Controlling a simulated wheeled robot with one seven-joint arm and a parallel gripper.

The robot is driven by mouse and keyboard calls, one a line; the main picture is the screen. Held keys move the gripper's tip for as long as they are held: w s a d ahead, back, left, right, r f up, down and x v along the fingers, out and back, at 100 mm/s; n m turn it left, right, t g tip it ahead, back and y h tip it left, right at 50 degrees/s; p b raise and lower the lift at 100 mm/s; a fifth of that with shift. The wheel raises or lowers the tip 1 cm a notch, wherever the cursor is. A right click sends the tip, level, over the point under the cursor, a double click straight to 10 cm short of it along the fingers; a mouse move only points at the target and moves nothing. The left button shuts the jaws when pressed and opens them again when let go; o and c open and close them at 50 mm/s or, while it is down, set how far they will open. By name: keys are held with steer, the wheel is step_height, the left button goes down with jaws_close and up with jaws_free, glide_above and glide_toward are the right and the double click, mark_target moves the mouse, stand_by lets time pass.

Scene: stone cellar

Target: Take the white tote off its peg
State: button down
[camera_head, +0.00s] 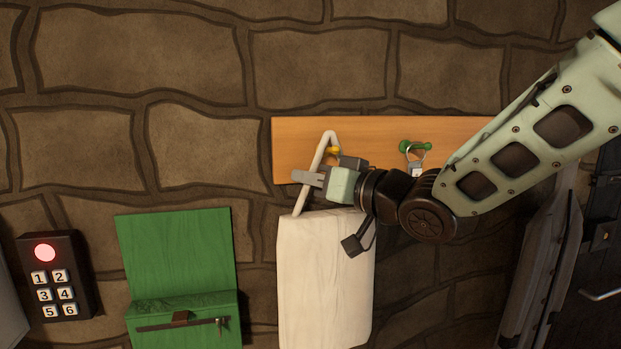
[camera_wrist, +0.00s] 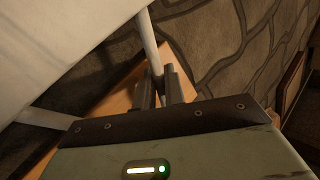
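The white tote (camera_head: 325,275) hangs below the wooden peg board (camera_head: 292,140), and its strap (camera_head: 325,145) rises in a narrow loop in front of the board. A yellow peg (camera_head: 334,151) shows inside the loop, a little below its top. My gripper (camera_head: 313,179) is at the left side of the strap, above the tote's body. In the wrist view, my gripper's two fingers (camera_wrist: 159,88) stand close together on either side of the strap (camera_wrist: 148,42) and appear shut on it. The tote's body (camera_wrist: 65,45) fills the upper left there. My wrist hides part of the strap's right side.
A green peg (camera_head: 420,147) on the board's right holds a padlock (camera_head: 415,168). A green wall box (camera_head: 180,265) and a numbered keypad (camera_head: 55,280) with a red light are at the lower left. A dark door-like panel (camera_head: 545,265) stands at the right.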

steer(key=shift+r, duration=0.15)
steer(key=shift+s+r+b, duration=0.1)
steer(key=shift+r+b, duration=0.2)
steer(key=shift+r, duration=0.35)
steer(key=shift+s+r+p, duration=0.25)
steer(key=shift+r+p, duration=0.6)
steer(key=shift+r, duration=0.15)
steer(key=shift+s+d+r, duration=0.1)
steer(key=shift+s+d, duration=0.15)
steer(key=shift+s, duration=0.45)
steer(key=shift+s+d+r, duration=0.1)
steer(key=shift+s+d, duration=0.1)
steer(key=shift+s, duration=0.55)
steer(key=shift+s+d, duration=0.25)
steer(key=shift+s, duration=0.45)
steer(key=s+d+r, duration=0.2)
steer(key=s+d, duration=0.1)
steer(key=s, duration=0.7)
steer(key=shift+s, duration=0.1)
